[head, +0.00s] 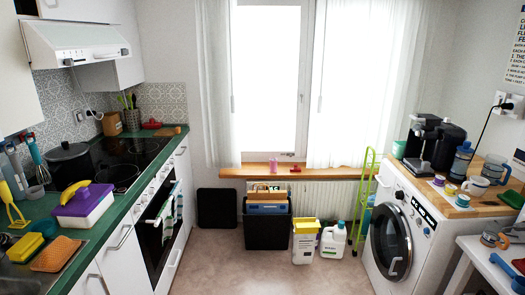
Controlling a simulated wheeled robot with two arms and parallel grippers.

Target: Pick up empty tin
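Several small round containers stand near the front edge of the wooden top (485,192) over the washing machine. Neither of my grippers shows in the head view.
The washing machine (415,255) stands at right, with a coffee machine (433,143), a mug (475,185) and bottles on top. A white table (475,250) is nearer. A black bin (267,232), a yellow-lidded box (305,245) and a green rack (364,195) stand below the window. Middle floor is clear.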

